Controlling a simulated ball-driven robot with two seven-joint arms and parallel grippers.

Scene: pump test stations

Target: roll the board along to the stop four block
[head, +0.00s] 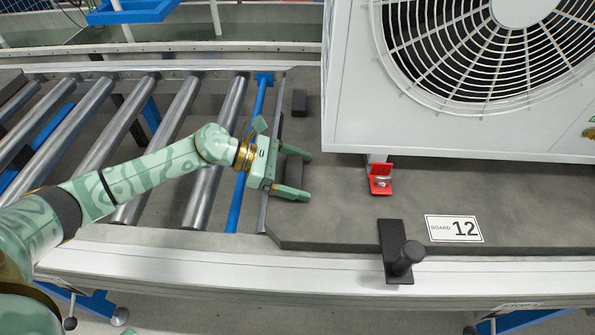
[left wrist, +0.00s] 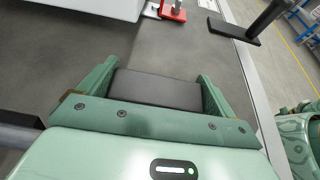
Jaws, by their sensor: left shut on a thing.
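The dark grey board (head: 330,215) lies on the roller conveyor and bears a label reading "BOARD 12" (head: 454,228). A large white fan unit (head: 345,100) stands on it. My left gripper (head: 304,176) is at the board's left end, its fingers on either side of a black block (head: 293,172) on the board. It is shut on this block, which also shows between the fingers in the left wrist view (left wrist: 155,88). A black plate with an upright peg (head: 396,252) sits at the board's front edge, over the rail. I cannot tell whether it is the stop four block. My right gripper is not in view.
Bare steel rollers (head: 170,125) lie left of the board, with a blue bar (head: 250,150) beside its left end. A second black block (head: 299,103) stands farther back on the board. A red bracket (head: 380,180) is at the unit's foot. A pale rail (head: 200,262) runs along the front.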

